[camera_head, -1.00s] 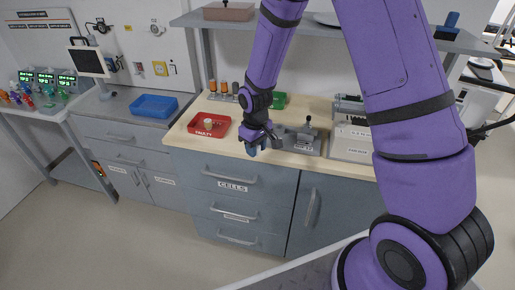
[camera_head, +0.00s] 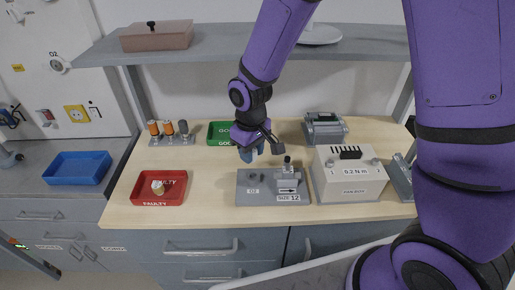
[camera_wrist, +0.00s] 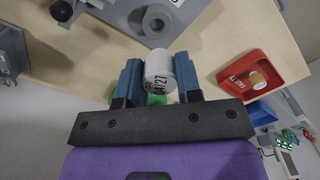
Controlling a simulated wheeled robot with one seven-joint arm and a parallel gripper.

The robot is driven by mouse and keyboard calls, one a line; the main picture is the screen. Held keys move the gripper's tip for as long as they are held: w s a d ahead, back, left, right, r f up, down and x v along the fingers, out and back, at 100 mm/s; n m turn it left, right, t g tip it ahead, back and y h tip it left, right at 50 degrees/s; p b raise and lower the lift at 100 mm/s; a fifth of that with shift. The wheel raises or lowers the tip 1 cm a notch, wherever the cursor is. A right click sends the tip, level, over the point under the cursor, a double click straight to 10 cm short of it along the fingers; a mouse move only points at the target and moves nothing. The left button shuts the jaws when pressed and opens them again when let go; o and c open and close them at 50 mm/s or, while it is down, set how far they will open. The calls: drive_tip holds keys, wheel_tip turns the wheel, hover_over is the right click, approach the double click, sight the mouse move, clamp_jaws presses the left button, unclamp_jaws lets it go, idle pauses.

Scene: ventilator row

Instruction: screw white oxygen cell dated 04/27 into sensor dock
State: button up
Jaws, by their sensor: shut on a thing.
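My gripper (camera_head: 251,155) is over the back part of the grey dock in the head view. In the wrist view my gripper's two blue fingers (camera_wrist: 159,82) are shut on a white oxygen cell (camera_wrist: 159,65) marked 04/27. The grey sensor dock (camera_head: 258,199) sits on the wooden counter, with an O2 label and a SIZE 12 label with an arrow. In the wrist view the dock (camera_wrist: 198,12) is at the top, with a round ring beyond the cell. The cell cannot be made out clearly in the head view.
A red FAULTY tray (camera_head: 145,198) holds a tan-and-white cell (camera_head: 158,187). A green GOOD tray (camera_head: 219,127) stands behind the dock. Orange-topped cells (camera_head: 168,128) stand in a rack at back left. A beige 0.2 N·m box (camera_head: 348,188) stands close right of the dock. A shelf (camera_head: 230,45) spans above.

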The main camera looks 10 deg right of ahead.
drive_tip(key=shift+d, duration=0.1)
drive_tip(key=shift+w+d+f, duration=0.1)
drive_tip(key=shift+f, duration=2.25)
drive_tip(key=shift+f, duration=1.1)
idle(0.6)
drive_tip(key=o, duration=0.8)
drive_tip(key=shift+r, duration=0.35)
drive_tip(key=shift+c, duration=0.4)
